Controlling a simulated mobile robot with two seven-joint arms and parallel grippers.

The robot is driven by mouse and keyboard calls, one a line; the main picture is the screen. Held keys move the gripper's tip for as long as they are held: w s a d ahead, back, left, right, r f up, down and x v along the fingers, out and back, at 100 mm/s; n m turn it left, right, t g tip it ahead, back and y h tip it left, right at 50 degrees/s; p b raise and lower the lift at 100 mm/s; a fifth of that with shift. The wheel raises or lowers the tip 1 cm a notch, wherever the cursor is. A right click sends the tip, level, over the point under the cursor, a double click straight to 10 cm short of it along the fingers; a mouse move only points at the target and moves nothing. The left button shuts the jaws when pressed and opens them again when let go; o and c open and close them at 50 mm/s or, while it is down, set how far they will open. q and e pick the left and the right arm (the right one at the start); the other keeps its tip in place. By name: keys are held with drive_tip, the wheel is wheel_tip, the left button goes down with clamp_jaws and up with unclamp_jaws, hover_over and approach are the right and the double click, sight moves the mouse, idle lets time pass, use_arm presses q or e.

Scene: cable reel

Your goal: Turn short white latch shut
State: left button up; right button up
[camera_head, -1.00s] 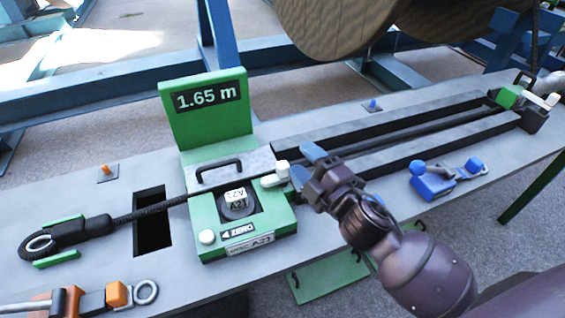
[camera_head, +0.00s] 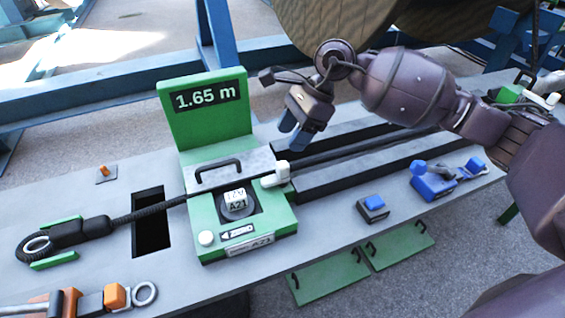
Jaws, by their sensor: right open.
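The short white latch (camera_head: 274,176) sits at the right edge of the green measuring unit (camera_head: 204,228), beside the end of its grey hinged cover (camera_head: 256,163). The cover lies down over the black cable (camera_head: 172,205). From this angle I cannot tell whether the latch is fully shut. My right gripper (camera_head: 294,135) is open and empty, with its blue-tipped fingers pointing down. In the picture it is just above and right of the latch, apart from it. My left gripper is out of view.
The green display (camera_head: 208,98) reading 1.65 m stands behind the unit. A blue clamp (camera_head: 434,184) and a small blue-topped block (camera_head: 373,207) are on the right of the bench. An orange-handled tool (camera_head: 115,294) lies front left. My right arm crosses above the long cable channel.

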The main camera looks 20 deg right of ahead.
sight(283, 163)
drive_tip(key=shift+h, duration=0.6)
drive_tip(key=x, duration=0.3)
drive_tip(key=d+x, duration=0.1)
drive_tip(key=x, duration=0.2)
drive_tip(key=w+b+x, duration=0.1)
drive_tip(key=x, duration=0.2)
drive_tip(key=shift+d+f, duration=0.3)
drive_tip(key=shift+f, duration=0.2)
drive_tip(key=c, duration=0.9)
